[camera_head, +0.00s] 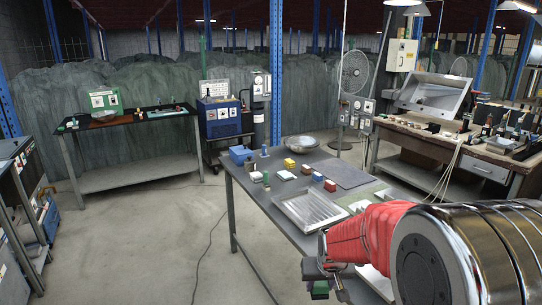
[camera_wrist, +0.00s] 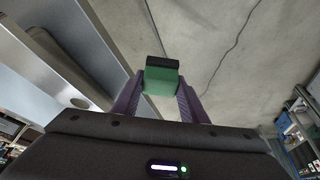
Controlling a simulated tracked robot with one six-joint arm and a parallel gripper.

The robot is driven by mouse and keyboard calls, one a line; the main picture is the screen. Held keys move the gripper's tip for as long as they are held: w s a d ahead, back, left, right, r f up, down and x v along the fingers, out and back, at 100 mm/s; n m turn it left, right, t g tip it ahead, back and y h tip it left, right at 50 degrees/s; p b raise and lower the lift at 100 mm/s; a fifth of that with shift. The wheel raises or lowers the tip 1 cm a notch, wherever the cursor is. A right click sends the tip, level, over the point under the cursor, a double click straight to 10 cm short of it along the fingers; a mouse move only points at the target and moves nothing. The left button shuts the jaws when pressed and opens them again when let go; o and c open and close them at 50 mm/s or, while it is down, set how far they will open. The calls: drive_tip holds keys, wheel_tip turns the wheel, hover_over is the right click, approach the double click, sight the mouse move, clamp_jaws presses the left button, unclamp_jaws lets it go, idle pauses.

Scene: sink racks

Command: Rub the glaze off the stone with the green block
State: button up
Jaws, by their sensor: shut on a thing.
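My gripper (camera_head: 330,283) is low in the head view, beside the near left edge of the grey metal table (camera_head: 268,212). It is shut on the green block (camera_head: 320,289). In the wrist view, the green block (camera_wrist: 161,82), with a dark strip along its top, sits between the two purple fingers of my gripper (camera_wrist: 160,90). Bare floor shows beyond it there, with the table to the left. I cannot tell which thing on the table is the stone, nor see any glaze; my arm hides the table's near right part.
A ribbed metal tray (camera_head: 310,211) lies on the table. Small blocks, a blue bin (camera_head: 241,154), a metal bowl (camera_head: 300,142) and a dark flat mat (camera_head: 343,172) are behind it. A cable (camera_head: 210,240) lies on the floor at left, where there is free room.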

drive_tip(key=s+f, duration=0.3)
drive_tip(key=f, duration=1.1)
drive_tip(key=shift+s, duration=0.35)
drive_tip(key=shift+s+r, duration=0.1)
drive_tip(key=shift+s, duration=0.05)
